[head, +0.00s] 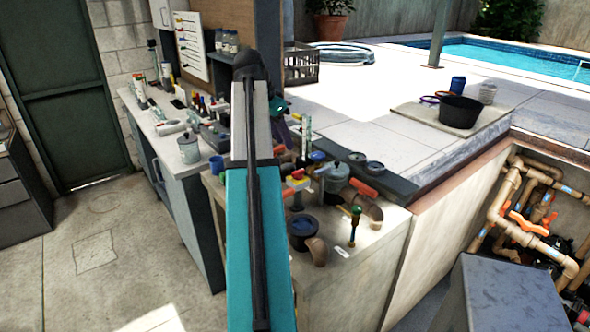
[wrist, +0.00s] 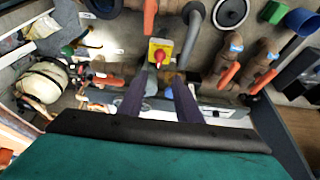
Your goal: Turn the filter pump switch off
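The filter pump switch is a yellow box with a red knob (wrist: 160,53) in the wrist view, just above the middle. It seems to be the small red-and-yellow piece (head: 297,180) on the pump bench in the head view, partly crowded by fittings. My gripper (wrist: 161,76) shows two dark purple fingers spread apart with nothing held between them. The switch lies beyond the fingertips, in line with the gap. I cannot tell any contact, nor which position the knob marks.
Brown pipes with orange valve handles (wrist: 229,73) stand close right of the switch. A grey hose (wrist: 193,30) curves beside it. A cream round vessel (wrist: 42,82) lies left. In the head view, a black tub (head: 460,112) stands on the deck; the left floor is clear.

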